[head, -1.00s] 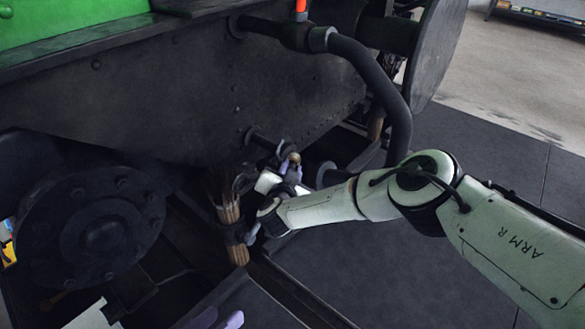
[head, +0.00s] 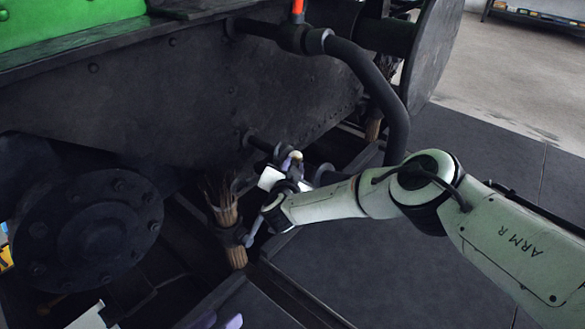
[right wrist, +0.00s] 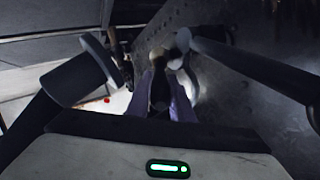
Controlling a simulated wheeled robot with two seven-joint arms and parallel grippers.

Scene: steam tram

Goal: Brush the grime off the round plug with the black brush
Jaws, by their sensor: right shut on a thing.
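My right gripper (head: 288,167) is beside the short pipe stub on the tram's dark side. In the right wrist view its purple fingers (right wrist: 163,95) are shut on a dark thing, which I take to be the black brush (right wrist: 159,88); its bristles are hard to make out. A small pale rounded thing, seemingly the round plug (right wrist: 183,40), is just beyond the fingertips. It also shows in the head view (head: 296,155), partly hidden by the gripper. Whether brush and plug touch I cannot tell. My left gripper (head: 220,322) is at the bottom edge, its purple fingertips apart, mostly cut off.
A thick dark hose (head: 385,85) curves down just above my right arm. A straw-like bristle bundle (head: 228,212) hangs left of the gripper, near a large round bolted hub (head: 100,235). Dark floor (head: 490,160) lies open at right.

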